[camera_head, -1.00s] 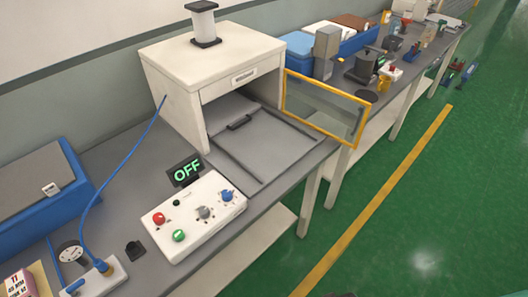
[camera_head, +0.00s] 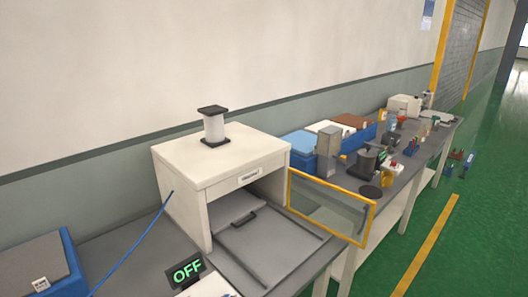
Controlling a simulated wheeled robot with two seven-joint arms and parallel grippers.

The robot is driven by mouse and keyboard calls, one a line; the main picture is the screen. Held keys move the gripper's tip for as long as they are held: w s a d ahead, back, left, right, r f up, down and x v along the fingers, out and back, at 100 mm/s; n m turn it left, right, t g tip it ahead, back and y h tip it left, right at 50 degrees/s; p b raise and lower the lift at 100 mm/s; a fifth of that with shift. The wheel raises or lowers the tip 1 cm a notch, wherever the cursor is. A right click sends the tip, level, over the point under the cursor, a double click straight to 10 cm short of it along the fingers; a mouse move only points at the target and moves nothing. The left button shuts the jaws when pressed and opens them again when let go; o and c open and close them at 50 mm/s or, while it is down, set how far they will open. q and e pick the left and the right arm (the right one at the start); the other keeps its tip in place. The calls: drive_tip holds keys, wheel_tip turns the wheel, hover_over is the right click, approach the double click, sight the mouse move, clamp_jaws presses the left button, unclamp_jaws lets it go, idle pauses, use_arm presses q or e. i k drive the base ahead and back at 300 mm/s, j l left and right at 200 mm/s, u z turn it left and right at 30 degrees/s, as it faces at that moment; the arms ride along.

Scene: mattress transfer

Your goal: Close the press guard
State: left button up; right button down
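The press (camera_head: 222,172) is a cream box on the grey bench, with a white and black cylinder (camera_head: 213,126) on top. Its front opening is uncovered. The press guard (camera_head: 330,207) is a clear panel in a yellow frame. It stands swung open at the right side of the opening, pointing out over the bench's front edge. A grey tray with a dark handle (camera_head: 246,217) lies in and before the opening. A display (camera_head: 187,271) reading OFF stands at the lower left, beside a control box cut off by the bottom edge. Neither gripper shows.
A blue bin (camera_head: 40,272) sits at the lower left, and a blue hose runs up from the bottom to the press. Blue bins (camera_head: 300,151), grey machines and small tools fill the bench to the right. The green floor (camera_head: 409,240) in front is open, with a yellow line.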

sight(368, 201)
drive_tip(key=l+u, duration=0.1)
drive_tip(key=u, duration=0.25)
drive_tip(key=l+u, duration=0.15)
drive_tip(key=u, duration=0.25)
drive_tip(key=l+u, duration=0.2)
drive_tip(key=l, duration=0.25)
drive_tip(key=l+u, duration=0.15)
drive_tip(key=l, duration=0.25)
drive_tip(key=k+l+u, duration=0.2)
drive_tip(key=l, duration=0.25)
drive_tip(key=l+u, duration=0.15)
drive_tip(key=l, duration=0.3)
drive_tip(key=k+l+u, duration=0.2)
drive_tip(key=l, duration=0.2)
drive_tip(key=i, duration=0.1)
